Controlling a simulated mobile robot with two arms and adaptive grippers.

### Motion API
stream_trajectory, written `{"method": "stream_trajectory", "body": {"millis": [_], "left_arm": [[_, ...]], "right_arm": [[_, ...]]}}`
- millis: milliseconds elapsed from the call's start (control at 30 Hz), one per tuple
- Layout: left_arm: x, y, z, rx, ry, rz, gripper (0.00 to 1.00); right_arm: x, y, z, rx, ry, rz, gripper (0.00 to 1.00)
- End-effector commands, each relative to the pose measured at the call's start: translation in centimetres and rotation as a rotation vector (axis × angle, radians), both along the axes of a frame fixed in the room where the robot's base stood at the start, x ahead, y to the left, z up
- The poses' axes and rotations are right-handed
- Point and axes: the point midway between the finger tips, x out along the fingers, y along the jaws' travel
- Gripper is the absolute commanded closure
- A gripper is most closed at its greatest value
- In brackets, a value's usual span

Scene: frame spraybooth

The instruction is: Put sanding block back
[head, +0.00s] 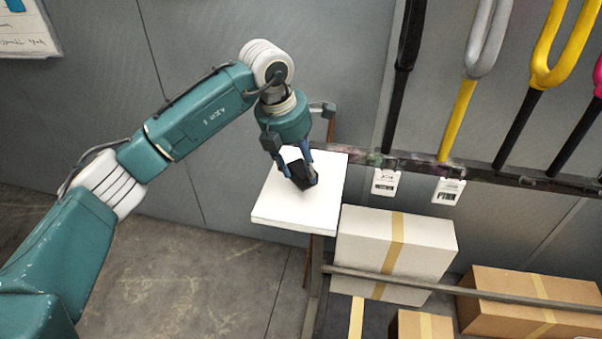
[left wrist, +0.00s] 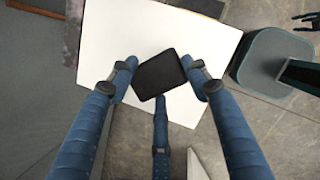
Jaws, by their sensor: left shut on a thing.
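The sanding block is a small black block (head: 301,176) at the white shelf (head: 272,212), and it also shows in the left wrist view (left wrist: 160,75). My left gripper (head: 299,172) is over the shelf with its blue fingers around the block, shut on it. In the left wrist view the fingers (left wrist: 161,85) sit on both sides of the block, with a third finger below it. The block looks slightly turned against the shelf's edges. I cannot tell whether it touches the shelf surface.
Cardboard boxes (head: 440,245) stand to the right of the shelf, behind a metal rail (head: 420,284). Bicycle-like frame parts in black, yellow and pink (head: 527,75) hang on the wall at the upper right. The white surface around the block is bare.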

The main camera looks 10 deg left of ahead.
Motion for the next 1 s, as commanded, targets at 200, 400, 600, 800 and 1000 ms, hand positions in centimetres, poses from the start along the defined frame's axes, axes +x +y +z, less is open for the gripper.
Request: {"method": "stream_trajectory", "body": {"millis": [200, 400, 600, 800, 1000], "left_arm": [[-0.1, 0.0, -1.7, 0.000, 0.003, -0.001, 0.73], [0.0, 0.0, -4.1, -0.001, -0.001, 0.000, 0.73], [0.0, 0.0, -4.3, 0.001, 0.001, 0.000, 0.46], [0.0, 0.0, -4.2, 0.001, 0.001, 0.000, 0.32], [0.0, 0.0, -4.0, 0.000, -0.001, 0.000, 0.32]], "right_arm": [[0.4, 0.0, 0.7, 0.000, -0.003, 0.000, 0.60], [-1.5, -0.1, 1.2, -0.003, 0.023, 0.000, 0.60], [-2.2, -0.2, 1.0, -0.003, 0.034, 0.000, 0.60], [-1.7, -0.1, 1.0, -0.003, 0.027, 0.000, 0.60], [-1.0, -0.1, 1.0, -0.001, 0.016, 0.000, 0.60]]}}
